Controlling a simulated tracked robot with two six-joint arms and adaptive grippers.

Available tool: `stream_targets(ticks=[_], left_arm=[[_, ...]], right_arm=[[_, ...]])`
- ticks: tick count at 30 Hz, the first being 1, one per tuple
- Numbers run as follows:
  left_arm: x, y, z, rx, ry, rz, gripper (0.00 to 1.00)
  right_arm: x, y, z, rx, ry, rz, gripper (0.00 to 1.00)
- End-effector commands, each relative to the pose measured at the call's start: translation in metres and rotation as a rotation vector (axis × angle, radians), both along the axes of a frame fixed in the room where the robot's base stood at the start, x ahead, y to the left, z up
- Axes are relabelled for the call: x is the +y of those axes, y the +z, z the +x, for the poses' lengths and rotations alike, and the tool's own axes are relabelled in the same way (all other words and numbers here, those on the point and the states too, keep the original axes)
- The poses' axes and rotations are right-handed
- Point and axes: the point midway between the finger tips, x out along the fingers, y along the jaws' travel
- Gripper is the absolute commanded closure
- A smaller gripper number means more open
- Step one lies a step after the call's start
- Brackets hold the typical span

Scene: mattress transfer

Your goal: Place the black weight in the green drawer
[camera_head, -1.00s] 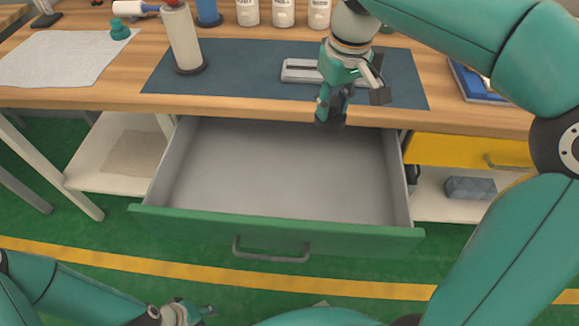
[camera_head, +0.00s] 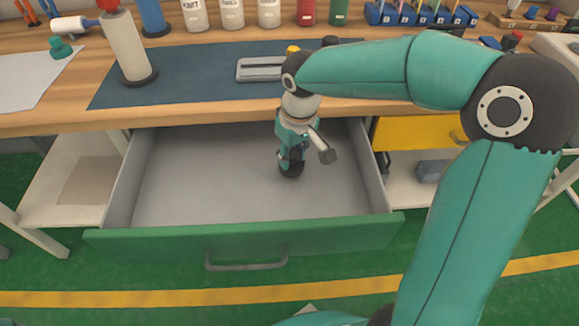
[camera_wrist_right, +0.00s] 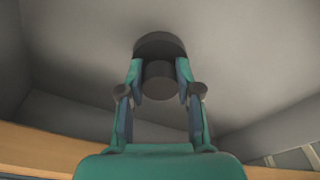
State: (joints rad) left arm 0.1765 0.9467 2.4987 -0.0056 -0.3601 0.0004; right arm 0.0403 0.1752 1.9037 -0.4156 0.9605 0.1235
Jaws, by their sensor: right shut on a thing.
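The green drawer (camera_head: 330,240) is pulled out below the workbench, with a bare grey inside. My right gripper (camera_head: 291,163) reaches down into the drawer, right of its middle. It is shut on the black weight (camera_head: 291,171), which is mostly hidden by the fingers in the head view. In the right wrist view the black weight (camera_wrist_right: 160,82) sits between the two fingertips (camera_wrist_right: 160,80), with the grey drawer floor around it. I cannot tell whether the weight touches the floor. My left gripper is out of view.
The wooden bench (camera_head: 60,120) carries a dark blue mat (camera_head: 190,80) with a grey tray (camera_head: 260,68) and a paper-roll holder (camera_head: 128,50). Bottles (camera_head: 231,14) stand behind. A shut yellow drawer (camera_head: 410,133) is right of the green one. The drawer's left half is clear.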

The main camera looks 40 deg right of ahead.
Motion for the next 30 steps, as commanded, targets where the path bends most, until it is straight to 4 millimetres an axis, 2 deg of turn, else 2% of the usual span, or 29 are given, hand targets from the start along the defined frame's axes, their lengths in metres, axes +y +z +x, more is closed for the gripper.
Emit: stream_targets(ticks=[3,6,18,19,23,30], left_arm=[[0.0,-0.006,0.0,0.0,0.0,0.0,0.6],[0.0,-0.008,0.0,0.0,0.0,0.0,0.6],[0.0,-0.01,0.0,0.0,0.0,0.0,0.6],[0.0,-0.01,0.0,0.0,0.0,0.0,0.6],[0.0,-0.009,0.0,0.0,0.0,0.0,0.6],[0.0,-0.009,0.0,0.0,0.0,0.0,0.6]], right_arm=[[0.0,-0.02,-0.001,0.004,-0.001,0.0,1.0],[0.0,-0.031,-0.001,0.002,0.0,0.0,1.0],[-0.001,-0.036,0.0,0.0,-0.001,0.0,1.0],[0.0,-0.037,-0.001,0.002,-0.001,0.0,0.65],[0.0,-0.036,-0.001,0.002,-0.001,0.0,0.43],[0.0,-0.036,-0.001,0.002,-0.001,0.0,0.41]])
